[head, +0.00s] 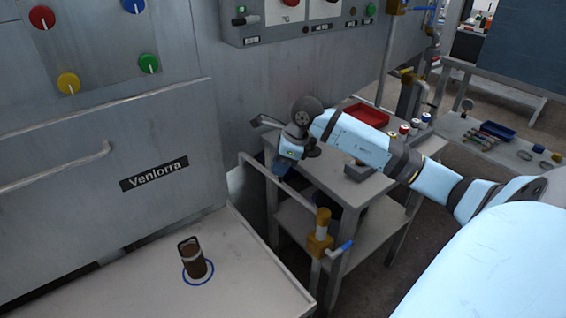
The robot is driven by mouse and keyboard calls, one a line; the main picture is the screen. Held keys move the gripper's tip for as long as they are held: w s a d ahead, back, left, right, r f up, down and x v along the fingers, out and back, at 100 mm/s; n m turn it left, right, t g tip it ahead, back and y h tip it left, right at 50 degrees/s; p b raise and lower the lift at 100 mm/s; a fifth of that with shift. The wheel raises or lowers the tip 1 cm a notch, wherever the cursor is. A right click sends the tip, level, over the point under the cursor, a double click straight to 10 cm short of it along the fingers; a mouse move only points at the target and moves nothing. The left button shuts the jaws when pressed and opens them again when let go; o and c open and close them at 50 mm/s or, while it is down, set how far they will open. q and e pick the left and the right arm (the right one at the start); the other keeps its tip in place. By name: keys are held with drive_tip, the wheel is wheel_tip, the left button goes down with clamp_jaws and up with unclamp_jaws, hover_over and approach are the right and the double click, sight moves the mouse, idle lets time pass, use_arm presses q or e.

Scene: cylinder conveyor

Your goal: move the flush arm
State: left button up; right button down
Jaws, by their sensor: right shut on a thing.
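What looks like the flush arm is a grey pipe (297,195) that slants from the machine wall toward the front right. Its front end carries a brass valve block (319,236) and a blue lever. My right gripper (283,168) is above the pipe's middle, pointing down, with its jaws shut at a small dark blue part next to the pipe. The exact grip is small and partly hidden by my wrist. My left gripper is not in view.
A brown cylinder (194,262) with a dark handle stands inside a blue ring on the pale counter (110,300). A grey bench (345,188) with a red tray (366,115) stands beyond my right arm. The Venlorra machine wall (110,130) rises at left. The counter around the cylinder is clear.

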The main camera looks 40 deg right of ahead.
drive_tip(key=shift+a+n, duration=0.4)
drive_tip(key=shift+a, duration=0.05)
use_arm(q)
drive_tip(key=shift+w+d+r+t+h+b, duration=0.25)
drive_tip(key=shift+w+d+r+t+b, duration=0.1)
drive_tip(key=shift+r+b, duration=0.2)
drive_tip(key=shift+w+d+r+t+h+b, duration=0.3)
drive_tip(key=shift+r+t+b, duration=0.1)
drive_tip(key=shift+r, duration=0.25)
use_arm(e)
drive_tip(key=s+a+n+g+y, duration=0.1)
drive_tip(key=s+a+n+g, duration=0.2)
drive_tip(key=a+n, duration=0.6)
drive_tip(key=shift+s+a+y, duration=0.3)
drive_tip(key=shift+s+a, duration=0.6)
drive_tip(key=shift+a, duration=0.25)
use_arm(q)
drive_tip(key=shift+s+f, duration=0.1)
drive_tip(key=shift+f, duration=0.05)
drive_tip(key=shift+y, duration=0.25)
use_arm(e)
drive_tip(key=c, duration=0.9)
unclamp_jaws()
drive_tip(key=shift+r, duration=0.1)
